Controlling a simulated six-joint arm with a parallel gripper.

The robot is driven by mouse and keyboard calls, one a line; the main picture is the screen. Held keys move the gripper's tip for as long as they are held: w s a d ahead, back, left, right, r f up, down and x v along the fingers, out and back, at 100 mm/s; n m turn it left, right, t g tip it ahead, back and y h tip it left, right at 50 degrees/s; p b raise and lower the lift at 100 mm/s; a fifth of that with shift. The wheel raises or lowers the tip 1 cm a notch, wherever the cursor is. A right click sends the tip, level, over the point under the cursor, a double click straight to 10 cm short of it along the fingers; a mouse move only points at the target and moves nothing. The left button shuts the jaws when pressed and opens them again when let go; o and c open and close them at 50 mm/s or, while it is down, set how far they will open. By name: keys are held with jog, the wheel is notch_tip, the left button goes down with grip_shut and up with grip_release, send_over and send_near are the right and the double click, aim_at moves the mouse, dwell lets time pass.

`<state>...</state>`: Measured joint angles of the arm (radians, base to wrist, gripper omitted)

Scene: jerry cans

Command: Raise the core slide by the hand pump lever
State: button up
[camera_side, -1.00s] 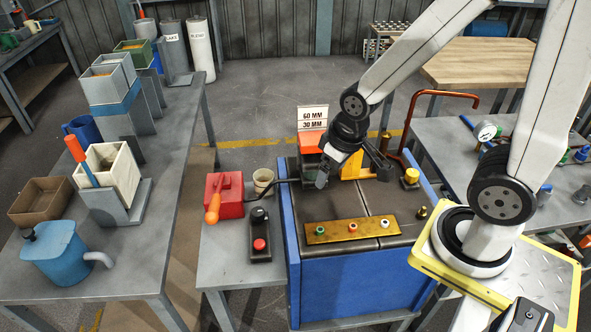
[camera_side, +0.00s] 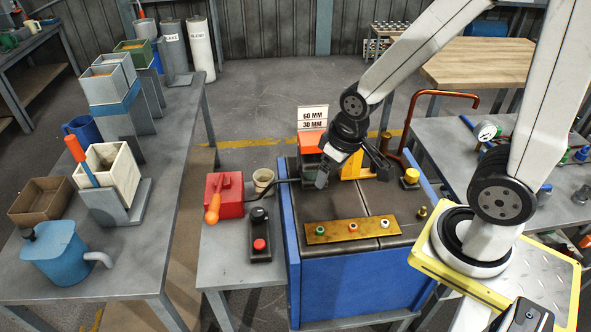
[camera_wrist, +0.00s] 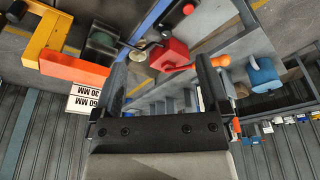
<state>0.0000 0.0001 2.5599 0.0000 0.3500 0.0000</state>
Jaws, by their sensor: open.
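The hand pump (camera_side: 230,190) is a red box on the grey bench, left of the blue-sided machine. Its lever (camera_side: 212,208) has an orange grip and points toward the front. The wrist view shows the pump (camera_wrist: 172,56) past the fingertips, with the orange grip (camera_wrist: 221,61) by the right finger. An orange block (camera_side: 311,142), which looks like the core slide, sits beside the "60 MM / 30 MM" sign (camera_side: 312,118); it also shows in the wrist view (camera_wrist: 76,70). My gripper (camera_side: 350,172) is open and empty over the machine's back, apart from the lever.
A dark hose (camera_side: 268,184) runs from the pump to the machine. A yellow frame (camera_side: 352,168) is behind my gripper. A copper pipe (camera_side: 412,115) rises at right.

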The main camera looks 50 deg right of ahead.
jog(key=c, duration=0.6)
jog(key=shift+w+r, duration=0.1)
jog(key=shift+w, duration=0.3)
grip_shut()
jog(key=w+a+f+n+g+y, duration=0.1)
jog(key=w+a+n+g+y, duration=0.1)
jog(key=w, duration=1.1)
jog(key=w+a+f+n+g+y, duration=0.1)
jog(key=w+a+n, duration=0.3)
jog(key=w, duration=0.9)
jog(key=shift+w+a+n+g+y, duration=0.15)
jog(key=shift+w+n+g+y, duration=0.2)
jog(key=shift+n+y, duration=0.65)
jog(key=shift+s+f+n+h, duration=0.1)
jog(key=shift+n+h, duration=0.2)
